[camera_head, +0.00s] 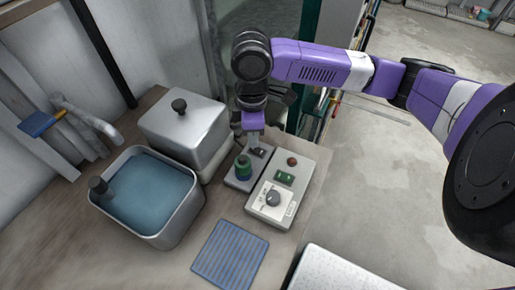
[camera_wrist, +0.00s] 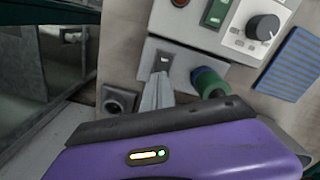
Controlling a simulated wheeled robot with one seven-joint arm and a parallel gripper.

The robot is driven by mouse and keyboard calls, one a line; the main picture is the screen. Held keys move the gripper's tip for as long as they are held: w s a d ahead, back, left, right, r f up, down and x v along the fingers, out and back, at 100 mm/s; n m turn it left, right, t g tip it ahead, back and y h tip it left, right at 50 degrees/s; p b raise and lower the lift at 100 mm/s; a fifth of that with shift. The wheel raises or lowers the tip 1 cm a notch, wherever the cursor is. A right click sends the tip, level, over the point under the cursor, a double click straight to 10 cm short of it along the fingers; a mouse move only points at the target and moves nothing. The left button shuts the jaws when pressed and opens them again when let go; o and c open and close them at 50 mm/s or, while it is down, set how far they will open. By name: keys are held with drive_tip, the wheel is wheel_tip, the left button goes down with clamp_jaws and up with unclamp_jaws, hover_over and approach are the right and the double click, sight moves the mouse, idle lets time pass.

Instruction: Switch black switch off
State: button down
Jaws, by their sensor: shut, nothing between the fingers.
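The black switch (camera_wrist: 164,60) is a small dark rocker with a light mark, set in a grey plate beside a green round connector or knob (camera_wrist: 208,80). In the head view the black switch (camera_head: 260,152) is partly hidden by my gripper. My gripper (camera_wrist: 163,77) is shut and empty, pointing at the plate, with its fingertips just beside the switch. I cannot tell whether they touch it. In the head view my gripper (camera_head: 254,147) reaches down from above to the switch. The switch's on or off position is too small to tell.
A control box (camera_head: 298,200) with a black dial, green switch and red button adjoins the plate. A lidded metal container (camera_head: 190,140) and an open tub of blue liquid (camera_head: 150,193) stand left. A blue striped mat (camera_head: 231,253) lies in front. A white block (camera_head: 340,272) is at front right.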

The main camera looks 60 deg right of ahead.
drive_tip(key=shift+f+b, duration=0.7)
drive_tip(key=shift+f, duration=0.25)
idle(0.6)
drive_tip(key=shift+r, duration=0.15)
drive_tip(key=shift+r+p, duration=3.1)
drive_tip(key=shift+r, duration=0.35)
drive_tip(key=shift+f, duration=0.1)
